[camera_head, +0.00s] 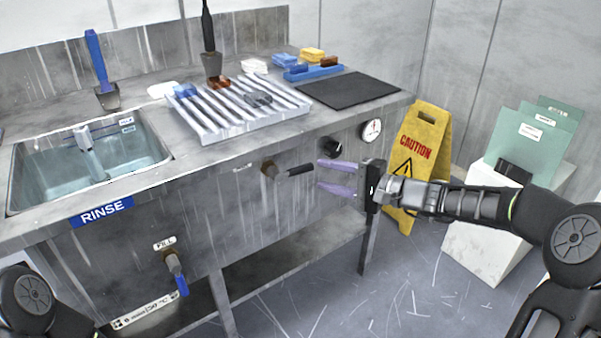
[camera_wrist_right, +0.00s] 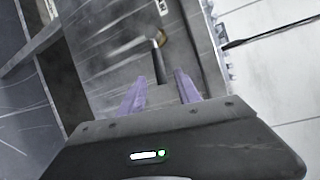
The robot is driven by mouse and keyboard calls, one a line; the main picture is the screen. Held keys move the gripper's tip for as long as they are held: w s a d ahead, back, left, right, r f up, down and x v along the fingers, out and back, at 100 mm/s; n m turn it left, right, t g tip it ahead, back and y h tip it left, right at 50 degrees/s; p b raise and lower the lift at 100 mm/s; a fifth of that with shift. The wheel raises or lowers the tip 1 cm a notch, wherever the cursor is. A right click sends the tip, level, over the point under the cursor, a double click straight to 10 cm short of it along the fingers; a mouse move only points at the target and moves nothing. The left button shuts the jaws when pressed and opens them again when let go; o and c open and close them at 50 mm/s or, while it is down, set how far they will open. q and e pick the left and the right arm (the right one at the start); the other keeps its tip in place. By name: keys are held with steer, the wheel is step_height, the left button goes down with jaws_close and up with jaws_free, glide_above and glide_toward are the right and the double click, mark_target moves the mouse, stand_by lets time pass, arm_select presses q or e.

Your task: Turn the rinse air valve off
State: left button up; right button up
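A valve with a brass-coloured body (camera_head: 268,169) is on the front panel under the counter. Its black lever handle (camera_head: 299,170) points right, roughly level. A small label beside it is too small to read. In the right wrist view the handle (camera_wrist_right: 158,66) lies ahead of the fingers, in line with the gap between them. My right gripper (camera_head: 319,176) is open and empty, its purple fingertips just right of the handle's end; I cannot tell whether they touch it. Part of my left arm shows at the lower left; its gripper is out of view.
A fill valve with a blue handle (camera_head: 181,284) is lower left, below the RINSE sign (camera_head: 106,211). A black knob (camera_head: 331,147) and a gauge (camera_head: 372,131) are on the panel. A yellow caution sign (camera_head: 427,135) stands behind my right arm.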

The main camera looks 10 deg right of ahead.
mark_target(305, 170)
steer(key=x, duration=0.7)
steer(key=shift+w+a+b, duration=0.25)
steer(key=shift+b, duration=0.15)
jaws_close()
stand_by(1.1)
